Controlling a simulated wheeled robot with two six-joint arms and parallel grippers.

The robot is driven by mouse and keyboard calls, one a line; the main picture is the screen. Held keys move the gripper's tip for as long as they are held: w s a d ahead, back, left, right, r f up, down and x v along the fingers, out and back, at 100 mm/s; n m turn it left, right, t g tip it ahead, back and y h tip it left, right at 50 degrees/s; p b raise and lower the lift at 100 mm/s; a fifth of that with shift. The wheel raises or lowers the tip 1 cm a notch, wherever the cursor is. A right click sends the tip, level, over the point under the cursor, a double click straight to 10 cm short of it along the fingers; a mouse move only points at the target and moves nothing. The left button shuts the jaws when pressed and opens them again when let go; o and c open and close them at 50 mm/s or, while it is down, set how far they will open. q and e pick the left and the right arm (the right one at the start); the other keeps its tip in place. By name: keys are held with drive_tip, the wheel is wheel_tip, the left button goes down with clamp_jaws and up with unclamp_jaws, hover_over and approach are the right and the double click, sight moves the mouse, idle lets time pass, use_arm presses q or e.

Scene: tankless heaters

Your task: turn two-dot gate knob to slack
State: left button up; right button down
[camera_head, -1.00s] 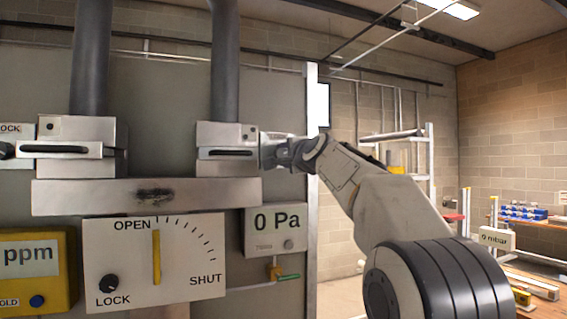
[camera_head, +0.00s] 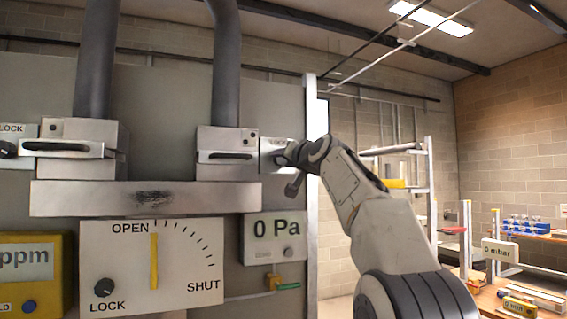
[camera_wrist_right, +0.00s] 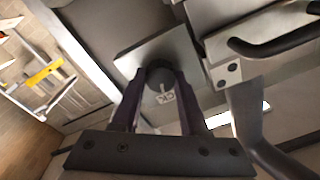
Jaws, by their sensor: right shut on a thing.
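The two-dot gate (camera_head: 227,170) is a metal box with a dark handle, under the right grey pipe in the head view. Its two dark dots show on its face (camera_wrist_right: 228,75) in the wrist view. A small pale plate (camera_head: 268,161) juts from its right side. The gate's dark round knob (camera_wrist_right: 160,78) stands on this plate in the wrist view. My right gripper (camera_head: 281,157) is at the plate, its two fingers (camera_wrist_right: 158,98) shut on the knob's sides. My left gripper is out of view.
A second gate (camera_head: 85,150) stands left, with its own knob (camera_head: 8,149) and a LOCK label. A dial panel (camera_head: 150,265), a "0 Pa" meter (camera_head: 275,238) and a yellow ppm box (camera_head: 35,270) sit below. Benches and shelving stand at the right.

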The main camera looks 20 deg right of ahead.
drive_tip(key=shift+f+n, duration=0.15)
drive_tip(key=shift+n, duration=0.75)
drive_tip(key=shift+c, duration=2.2)
unclamp_jaws()
drive_tip(key=s+b, duration=0.6)
drive_tip(key=s, duration=0.4)
drive_tip(key=shift+s+d+f, duration=0.2)
drive_tip(key=shift+d, duration=0.1)
